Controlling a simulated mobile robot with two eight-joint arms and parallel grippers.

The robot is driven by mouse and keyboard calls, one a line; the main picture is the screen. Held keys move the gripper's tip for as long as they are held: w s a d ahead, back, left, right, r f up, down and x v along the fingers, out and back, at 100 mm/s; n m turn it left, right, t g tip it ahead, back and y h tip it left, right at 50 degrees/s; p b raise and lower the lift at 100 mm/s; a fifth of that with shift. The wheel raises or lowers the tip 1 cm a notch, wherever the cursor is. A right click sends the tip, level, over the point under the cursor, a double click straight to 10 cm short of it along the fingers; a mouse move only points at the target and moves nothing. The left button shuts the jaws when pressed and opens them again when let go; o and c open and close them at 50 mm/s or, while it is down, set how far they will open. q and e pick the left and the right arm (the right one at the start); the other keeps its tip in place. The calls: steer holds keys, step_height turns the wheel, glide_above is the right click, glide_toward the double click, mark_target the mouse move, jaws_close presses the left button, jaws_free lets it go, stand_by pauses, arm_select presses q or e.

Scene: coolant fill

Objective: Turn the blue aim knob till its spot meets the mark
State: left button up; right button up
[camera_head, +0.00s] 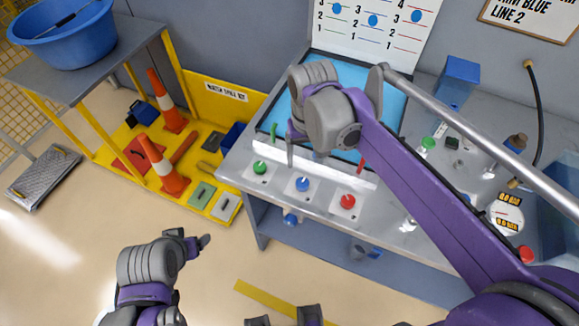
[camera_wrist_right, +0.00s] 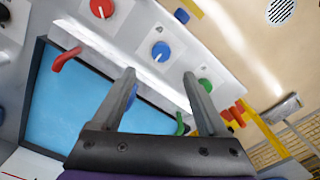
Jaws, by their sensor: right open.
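The blue aim knob (camera_head: 302,184) sits on a white plate on the bench's front ledge, between a green knob (camera_head: 260,167) and a red knob (camera_head: 348,201). In the right wrist view the blue knob (camera_wrist_right: 161,51) shows a pale pointer line. My right gripper (camera_head: 304,155) is open above and behind the blue knob; in the wrist view its fingers (camera_wrist_right: 160,82) are apart, with the knob beyond the gap and nothing held. My left gripper (camera_head: 192,239) is low at left, away from the bench; its opening is unclear. I cannot make out the spot or mark on the light-blue panel (camera_head: 342,72), partly hidden by my right arm.
A red lever (camera_wrist_right: 66,58) and a green lever (camera_wrist_right: 180,124) flank the panel. A gauge (camera_head: 505,214) and bottles stand at right. A yellow bay with cones (camera_head: 166,104) and a table with a blue tub (camera_head: 66,36) are at left. Floor in front is open.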

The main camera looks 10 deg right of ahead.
mark_target(303, 183)
step_height(303, 183, down, 11)
steer(key=shift+a+r+b, duration=0.1)
steer(key=shift+r+b, duration=0.05)
steer(key=shift+b, duration=0.2)
jaws_close()
stand_by(0.4)
